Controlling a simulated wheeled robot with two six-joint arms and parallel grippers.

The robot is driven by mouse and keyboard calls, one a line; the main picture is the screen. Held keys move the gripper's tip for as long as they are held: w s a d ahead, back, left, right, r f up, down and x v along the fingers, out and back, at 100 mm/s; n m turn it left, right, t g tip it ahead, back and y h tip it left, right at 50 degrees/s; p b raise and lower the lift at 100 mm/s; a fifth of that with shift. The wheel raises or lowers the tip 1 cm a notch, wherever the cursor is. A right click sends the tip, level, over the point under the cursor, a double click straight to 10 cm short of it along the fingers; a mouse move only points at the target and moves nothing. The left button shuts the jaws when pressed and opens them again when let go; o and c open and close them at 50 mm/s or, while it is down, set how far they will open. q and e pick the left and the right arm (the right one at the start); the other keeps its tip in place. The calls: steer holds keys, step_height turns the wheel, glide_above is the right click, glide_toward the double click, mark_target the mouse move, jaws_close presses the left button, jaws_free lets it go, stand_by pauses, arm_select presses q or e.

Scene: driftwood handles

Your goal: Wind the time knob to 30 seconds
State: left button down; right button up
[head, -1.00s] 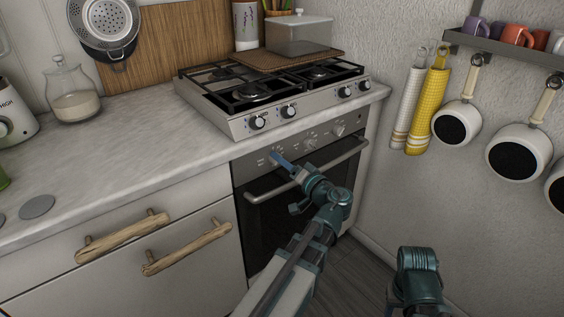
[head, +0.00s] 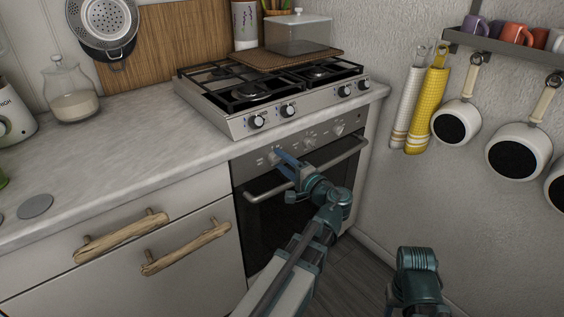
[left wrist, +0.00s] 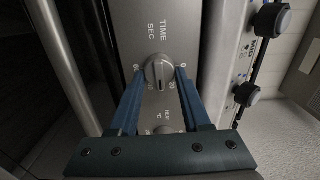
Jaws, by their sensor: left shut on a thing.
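The time knob (left wrist: 160,72) is a round grey dial under the words TIME SEC on the oven's control panel (left wrist: 150,22). My left gripper (left wrist: 156,80) has its two blue fingers on either side of the knob, shut on it. Printed numbers show around the dial, partly covered by the fingers. I cannot read the knob's setting surely. In the head view my left gripper (head: 280,154) reaches the leftmost oven knob and mostly hides it. My right arm shows at the bottom right, but its gripper is out of view.
The oven door handle (head: 310,170) runs just below the panel, close under my left gripper. Other oven knobs (head: 338,130) sit to the right. The hob (head: 270,92) with its own front knobs stands above on the counter (head: 130,165). Wooden drawer handles (head: 120,236) are at left.

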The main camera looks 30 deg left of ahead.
stand_by(0.5)
arm_select(q)
steer(key=shift+c, duration=1.8)
jaws_free()
steer(key=v, duration=1.4)
steer(key=shift+a+f, duration=0.15)
steer(key=shift+f, duration=0.05)
